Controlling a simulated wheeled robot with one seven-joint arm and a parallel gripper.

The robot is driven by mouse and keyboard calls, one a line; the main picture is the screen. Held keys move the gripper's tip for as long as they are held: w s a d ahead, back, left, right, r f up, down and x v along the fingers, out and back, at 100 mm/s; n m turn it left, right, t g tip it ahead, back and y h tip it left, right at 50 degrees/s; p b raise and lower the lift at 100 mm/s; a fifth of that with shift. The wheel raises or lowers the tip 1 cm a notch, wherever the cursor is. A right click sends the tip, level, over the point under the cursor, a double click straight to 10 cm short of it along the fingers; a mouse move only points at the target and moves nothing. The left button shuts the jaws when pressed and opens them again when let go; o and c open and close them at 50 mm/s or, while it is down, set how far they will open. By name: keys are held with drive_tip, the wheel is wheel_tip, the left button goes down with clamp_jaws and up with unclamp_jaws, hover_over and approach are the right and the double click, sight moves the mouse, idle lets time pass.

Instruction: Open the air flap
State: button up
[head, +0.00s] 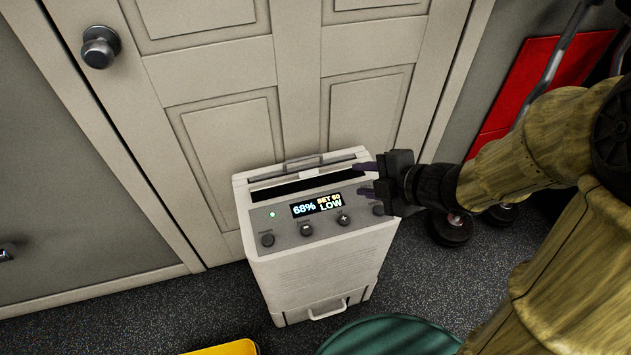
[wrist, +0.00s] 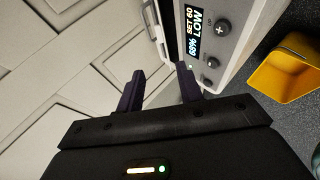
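A white dehumidifier (head: 315,265) stands on the floor in front of the door; part of it shows in the wrist view (wrist: 258,58). Its grey panel has a lit display (head: 318,204) reading 68%, SET 60, LOW. A long dark slot (head: 300,186) runs across the top behind the panel. A thin grey bar or edge (head: 302,158) stands behind the slot; I cannot tell whether it belongs to the air flap. My gripper (head: 362,180) is at the right end of the top, fingers apart. In the wrist view my gripper (wrist: 160,82) is empty.
A panelled door (head: 225,140) with a round knob (head: 101,47) is close behind the dehumidifier. A green round object (head: 392,338) and a yellow bin (head: 225,349) are in front on the floor. A red panel (head: 532,82) is at the right.

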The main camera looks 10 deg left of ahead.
drive_tip(key=shift+w+a+p, duration=0.1)
drive_tip(key=shift+p, duration=0.25)
drive_tip(key=p, duration=0.5)
approach(309, 173)
drive_tip(key=x, duration=0.7)
drive_tip(key=shift+a+f, duration=0.1)
drive_tip(key=shift+f, duration=0.05)
drive_tip(key=shift+p, duration=0.3)
clamp_jaws()
